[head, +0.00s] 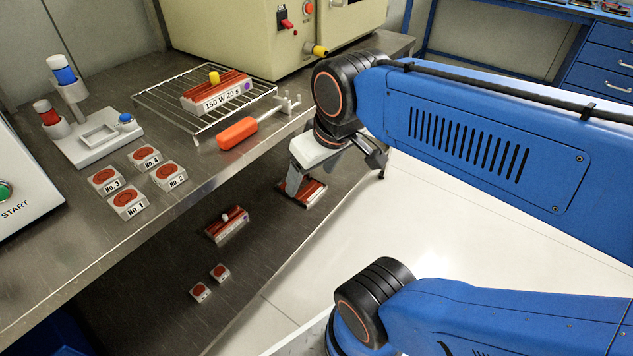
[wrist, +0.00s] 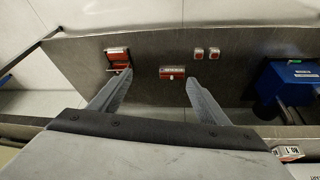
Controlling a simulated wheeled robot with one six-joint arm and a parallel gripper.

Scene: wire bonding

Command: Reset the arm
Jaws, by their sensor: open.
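My gripper (head: 335,172) hangs beside the front edge of the metal bench (head: 165,215), over the lower shelf. In the wrist view my gripper (wrist: 159,78) has its two grey fingers wide apart, with nothing held between them. Beyond the fingertips, on the lower shelf, lie a red-and-silver block (head: 306,193), seen also in the wrist view (wrist: 117,57), and a red block with a white label (head: 227,228), also in the wrist view (wrist: 172,71). In the head view my gripper partly hides the first block.
On the bench top are blocks No.1 (head: 130,203), No.2 (head: 171,178), No.3 (head: 106,181) and No.4 (head: 146,157), a wire rack (head: 165,108) bearing a "150 W 20 s" block (head: 216,96), and an orange-handled tool (head: 237,133). Two small red-topped blocks (head: 200,291) (head: 220,272) sit on the lower shelf.

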